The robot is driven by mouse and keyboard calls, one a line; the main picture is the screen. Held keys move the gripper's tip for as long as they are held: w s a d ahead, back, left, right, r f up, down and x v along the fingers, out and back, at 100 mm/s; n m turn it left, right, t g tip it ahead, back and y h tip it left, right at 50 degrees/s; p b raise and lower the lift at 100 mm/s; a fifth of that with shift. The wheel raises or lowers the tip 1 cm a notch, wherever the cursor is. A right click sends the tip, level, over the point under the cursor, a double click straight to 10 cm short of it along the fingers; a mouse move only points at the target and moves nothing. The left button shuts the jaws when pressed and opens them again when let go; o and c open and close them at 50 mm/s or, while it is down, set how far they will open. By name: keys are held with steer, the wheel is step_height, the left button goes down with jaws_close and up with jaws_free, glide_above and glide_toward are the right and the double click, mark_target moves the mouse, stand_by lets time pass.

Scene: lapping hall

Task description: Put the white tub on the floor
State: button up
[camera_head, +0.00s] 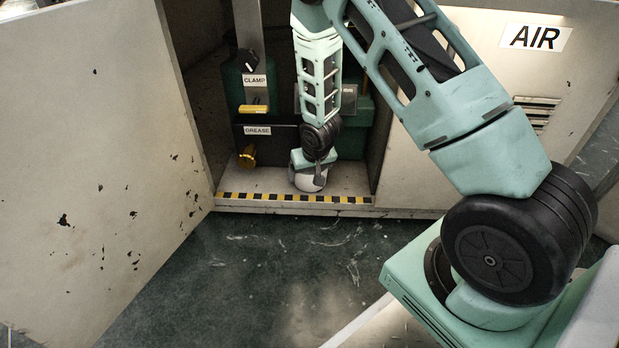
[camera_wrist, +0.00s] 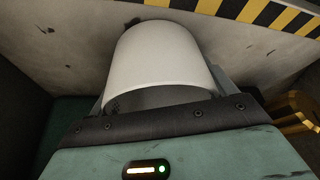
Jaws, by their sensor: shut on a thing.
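The white tub (camera_head: 306,183) is at the front of the open cabinet, low down near the striped edge. In the wrist view the tub (camera_wrist: 160,62) fills the space between the fingers, with its smooth white side towards me. My gripper (camera_head: 313,170) reaches down into the cabinet and is shut on the tub. The gripper body hides part of the tub in both views. I cannot tell whether the tub's base touches the cabinet's bottom plate.
The cabinet's bottom plate (camera_head: 272,182) ends in a black-and-yellow strip (camera_head: 290,198). Panels stand on both sides of the opening. Inside are a CLAMP unit (camera_head: 254,88), a GREASE label (camera_head: 257,130) and a brass fitting (camera_head: 247,156). Dark floor (camera_head: 250,270) in front is clear.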

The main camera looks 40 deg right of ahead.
steer(key=shift+f, duration=0.1)
steer(key=o, duration=0.9)
steer(key=p+v, duration=0.5)
steer(key=v, duration=0.2)
steer(key=shift+s+a+r+p, duration=0.1)
steer(key=shift+r+p, duration=0.2)
steer(key=shift+p, duration=0.1)
steer(key=s+a+r+n+g+y, duration=0.1)
steer(key=s+a+r+n, duration=0.15)
steer(key=a+r, duration=0.3)
steer(key=s+a+r+n, duration=0.1)
steer(key=s+a+r, duration=0.3)
steer(key=a, duration=0.3)
steer(key=s+a+r+n+g+y, duration=0.1)
steer(key=s+a+r, duration=0.2)
steer(key=a+r, duration=0.3)
steer(key=s+a+r+n, duration=0.2)
steer(key=s, duration=0.4)
steer(key=s+a+r+n+g, duration=0.1)
steer(key=s+a+r+n, duration=0.1)
steer(key=s, duration=0.4)
steer(key=s+a+r+n+g, duration=0.1)
steer(key=s+a+r+n, duration=0.1)
steer(key=s, duration=0.4)
steer(key=shift+s+a+r, duration=0.15)
steer(key=shift+s+r, duration=0.05)
steer(key=shift+r, duration=0.25)
steer(key=shift+s+a+r, duration=0.2)
steer(key=shift+r, duration=0.2)
